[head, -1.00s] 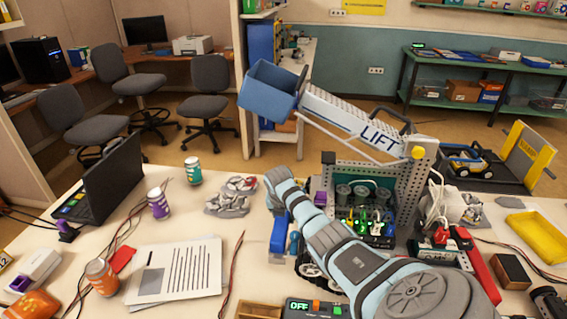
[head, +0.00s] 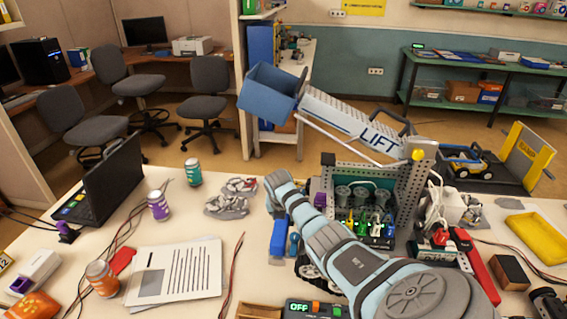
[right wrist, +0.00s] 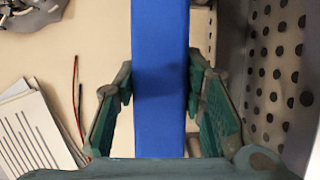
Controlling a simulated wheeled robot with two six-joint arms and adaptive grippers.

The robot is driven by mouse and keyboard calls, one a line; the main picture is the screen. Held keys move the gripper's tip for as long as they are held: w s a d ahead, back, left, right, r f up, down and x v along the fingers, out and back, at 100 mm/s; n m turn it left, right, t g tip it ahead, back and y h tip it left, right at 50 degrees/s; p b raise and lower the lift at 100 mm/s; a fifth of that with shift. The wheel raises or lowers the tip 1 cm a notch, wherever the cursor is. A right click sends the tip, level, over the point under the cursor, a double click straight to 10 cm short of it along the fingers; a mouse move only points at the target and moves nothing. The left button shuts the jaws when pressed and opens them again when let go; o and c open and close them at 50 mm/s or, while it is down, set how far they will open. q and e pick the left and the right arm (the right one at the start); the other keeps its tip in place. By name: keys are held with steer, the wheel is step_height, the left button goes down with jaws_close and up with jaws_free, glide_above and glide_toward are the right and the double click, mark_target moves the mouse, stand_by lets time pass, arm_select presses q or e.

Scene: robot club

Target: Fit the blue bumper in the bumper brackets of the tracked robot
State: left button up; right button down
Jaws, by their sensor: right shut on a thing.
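The tracked robot (head: 408,190) stands on the table at centre right, with a perforated metal frame, a raised arm marked LIFT and black tracks. The blue bumper (head: 278,238) is at its left side, close to the near left track. In the right wrist view the bumper (right wrist: 160,60) is a long blue bar running up the picture. My right gripper (right wrist: 160,88) is shut on it, with one green finger on each side. In the head view my right forearm hides part of the robot's front. I cannot make out the bumper brackets. My left gripper is in neither view.
A laptop (head: 108,178), cans (head: 158,205), printed sheets (head: 178,272) and loose wires lie on the left. Grey crumpled pieces (head: 228,206) lie behind the bumper. A yellow tray (head: 538,236), a red bar (head: 476,265) and a dark box (head: 510,272) are on the right.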

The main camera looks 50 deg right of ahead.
steer(key=shift+f, duration=1.05)
stand_by(0.9)
steer(key=c, duration=1)
jaws_free()
steer(key=shift+o, duration=0.2)
step_height(320, 180, up, 7)
steer(key=p, duration=0.7)
steer(key=shift+r, duration=0.15)
